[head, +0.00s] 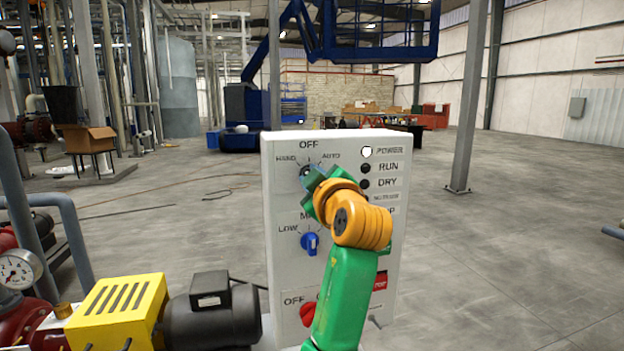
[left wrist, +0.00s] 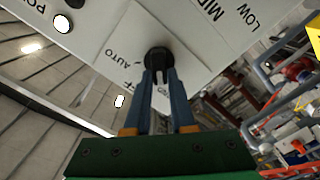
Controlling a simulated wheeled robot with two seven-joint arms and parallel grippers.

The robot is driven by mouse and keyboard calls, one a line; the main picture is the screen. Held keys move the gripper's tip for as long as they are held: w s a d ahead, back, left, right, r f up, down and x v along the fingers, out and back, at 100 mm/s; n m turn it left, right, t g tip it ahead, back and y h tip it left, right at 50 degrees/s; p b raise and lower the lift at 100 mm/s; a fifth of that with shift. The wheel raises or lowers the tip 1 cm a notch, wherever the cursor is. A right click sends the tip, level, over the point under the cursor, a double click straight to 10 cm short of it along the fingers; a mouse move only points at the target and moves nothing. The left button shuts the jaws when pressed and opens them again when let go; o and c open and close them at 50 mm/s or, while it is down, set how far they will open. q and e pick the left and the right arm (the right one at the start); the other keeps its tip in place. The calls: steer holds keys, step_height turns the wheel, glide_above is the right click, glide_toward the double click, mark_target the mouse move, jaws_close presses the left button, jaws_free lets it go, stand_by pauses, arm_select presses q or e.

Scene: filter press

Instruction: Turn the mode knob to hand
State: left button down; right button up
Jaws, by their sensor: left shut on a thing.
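The mode knob (head: 306,171) is a small black knob at the upper left of the white control panel (head: 280,200), under the labels HAND, OFF and AUTO. It also shows in the left wrist view as a round black knob (left wrist: 158,58). My left gripper (head: 313,179), on a green and orange arm, is at the knob. In the left wrist view its two blue-grey fingers (left wrist: 160,78) are shut on the knob from both sides. The gripper hides much of the knob in the head view, and I cannot tell where its pointer stands. My right gripper is not in view.
A blue knob (head: 310,243) sits below on the panel, and a red knob (head: 308,313) lower still. The POWER lamp (head: 367,152) is white; the RUN lamp (head: 365,168) is dark. A yellow-guarded pump motor (head: 212,312) stands left of the panel. The floor right of it is clear.

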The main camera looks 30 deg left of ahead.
arm_select(q)
steer(key=c, duration=0.8)
jaws_free()
steer(key=shift+o, duration=0.2)
steer(key=b+v, duration=0.3)
steer(key=v, duration=0.4)
steer(key=shift+b, duration=0.3)
steer(key=shift+a, duration=0.1)
